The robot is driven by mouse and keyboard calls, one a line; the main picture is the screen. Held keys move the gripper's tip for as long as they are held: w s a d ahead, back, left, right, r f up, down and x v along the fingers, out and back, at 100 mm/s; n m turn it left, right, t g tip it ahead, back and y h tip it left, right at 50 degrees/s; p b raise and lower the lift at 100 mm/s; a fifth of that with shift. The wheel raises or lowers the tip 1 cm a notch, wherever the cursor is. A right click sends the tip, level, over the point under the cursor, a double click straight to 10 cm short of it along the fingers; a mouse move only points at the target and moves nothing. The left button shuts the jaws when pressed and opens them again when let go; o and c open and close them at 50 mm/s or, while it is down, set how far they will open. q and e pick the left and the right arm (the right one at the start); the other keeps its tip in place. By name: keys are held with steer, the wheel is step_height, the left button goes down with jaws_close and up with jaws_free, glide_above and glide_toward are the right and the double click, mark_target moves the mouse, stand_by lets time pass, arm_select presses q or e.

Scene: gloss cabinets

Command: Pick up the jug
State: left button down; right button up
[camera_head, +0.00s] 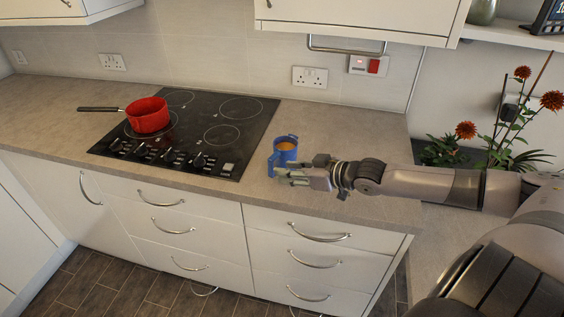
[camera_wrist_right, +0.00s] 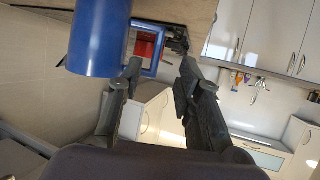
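The blue jug (camera_head: 287,147) stands on the worktop to the right of the hob, with something orange-brown showing inside it. Its square handle sticks out toward the left front. My right gripper (camera_head: 287,175) is at the jug's front side, close to the handle. In the right wrist view the jug (camera_wrist_right: 98,38) is at upper left and its handle (camera_wrist_right: 151,70) is just beyond the fingertips of my right gripper (camera_wrist_right: 160,66). The fingers are apart with nothing held between them. I cannot tell whether a finger touches the handle. My left gripper is not in view.
A red saucepan (camera_head: 148,114) sits on the black hob (camera_head: 200,128), its handle pointing left. Red flowers (camera_head: 466,130) stand at the right beyond my arm. Wall cabinets (camera_head: 360,17) hang above. Worktop (camera_head: 345,125) behind the jug is clear.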

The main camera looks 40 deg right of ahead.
mark_target(282, 160)
steer(key=shift+d+x, duration=0.1)
steer(key=shift+x, duration=0.6)
steer(key=shift+d+x, duration=0.15)
steer(key=shift+x, duration=1.8)
steer(key=shift+s+f, duration=0.1)
jaws_close()
steer(key=shift+r, duration=0.2)
